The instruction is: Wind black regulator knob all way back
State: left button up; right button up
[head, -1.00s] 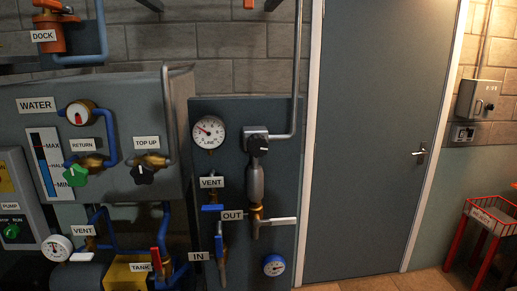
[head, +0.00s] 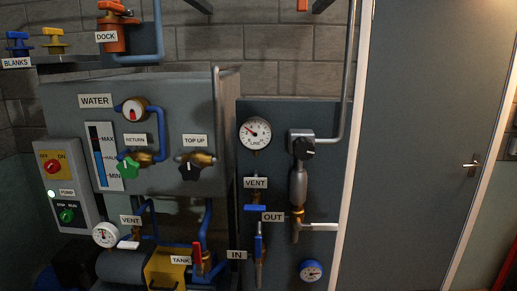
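The black regulator knob (head: 303,148) sits on the front of a grey square regulator head (head: 297,136) at the top right of the right-hand panel. A grey cylindrical body (head: 298,186) hangs below it, with a brass fitting underneath. The LINE gauge (head: 255,133) is to its left, its needle pointing to the upper left. A second black knob (head: 189,171) is under the TOP UP label on the tank to the left. Neither of my grippers shows in the head view.
A pump box (head: 67,185) is at the left, with a lit lamp and red and green knobs. Blue-handled valves (head: 258,246), a white OUT lever (head: 319,227) and a red TANK lever (head: 197,257) project from the pipework. A closed grey door (head: 432,120) stands right.

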aim_at(304, 149)
jog(key=i+l+u, duration=0.15)
jog(key=u, duration=0.35)
jog(key=l+u, duration=0.35)
jog(key=u, duration=0.15)
jog(key=i+l+u, duration=0.1)
jog(key=l+u, duration=0.2)
jog(key=u, duration=0.2)
jog(key=l+u, duration=0.3)
jog(key=u, duration=0.2)
